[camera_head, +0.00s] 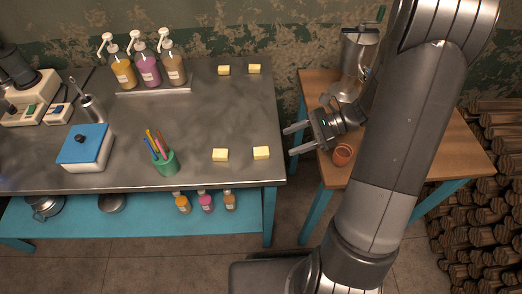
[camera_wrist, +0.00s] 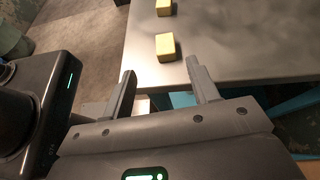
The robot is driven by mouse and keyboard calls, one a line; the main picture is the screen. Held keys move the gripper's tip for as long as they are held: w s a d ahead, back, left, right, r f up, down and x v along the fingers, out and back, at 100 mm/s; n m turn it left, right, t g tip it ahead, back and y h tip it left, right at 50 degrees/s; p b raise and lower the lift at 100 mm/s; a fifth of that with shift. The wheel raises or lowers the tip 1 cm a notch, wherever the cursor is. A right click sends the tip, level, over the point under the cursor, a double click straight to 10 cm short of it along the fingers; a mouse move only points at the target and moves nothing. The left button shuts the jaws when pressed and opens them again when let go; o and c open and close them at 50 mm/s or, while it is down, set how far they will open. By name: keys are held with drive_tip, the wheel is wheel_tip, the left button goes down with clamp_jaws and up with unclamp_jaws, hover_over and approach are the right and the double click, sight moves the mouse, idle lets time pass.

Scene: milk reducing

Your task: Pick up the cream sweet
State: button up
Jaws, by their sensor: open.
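Several small pale cream-yellow blocks, which look like the sweets, rest on the metal table. Two are near its front right corner: a right one (camera_head: 261,153) and a left one (camera_head: 220,155). Two more, a left (camera_head: 224,70) and a right (camera_head: 254,69), are at the back. My gripper (camera_head: 290,141) is open and empty, just off the table's right edge, pointing left toward the front pair. In the wrist view, a nearer block (camera_wrist: 165,47) lies just beyond my open fingertips (camera_wrist: 160,70), untouched, with another block (camera_wrist: 164,8) behind it.
The metal table (camera_head: 115,190) also holds a green pen cup (camera_head: 165,163), a blue-lidded box (camera_head: 84,147) and pump bottles (camera_head: 147,70). Below my gripper, a wooden table (camera_head: 440,150) bears an orange-brown cup (camera_head: 343,154) and a metal pitcher (camera_head: 352,65). Logs (camera_head: 485,200) are stacked at right.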

sight(261, 150)
drive_tip(key=shift+m+y, duration=0.3)
drive_tip(key=shift+m, duration=0.2)
drive_tip(key=a+f, duration=0.2)
drive_tip(key=a, duration=0.1)
drive_tip(key=a+f, duration=0.1)
drive_tip(key=shift+w+a+f, duration=0.15)
drive_tip(key=shift+w+a, duration=0.1)
drive_tip(key=shift+a, duration=0.05)
drive_tip(key=shift+r+x, duration=0.2)
drive_tip(key=shift+x, duration=2.5)
drive_tip(key=shift+c, duration=0.3)
drive_tip(key=c, duration=1)
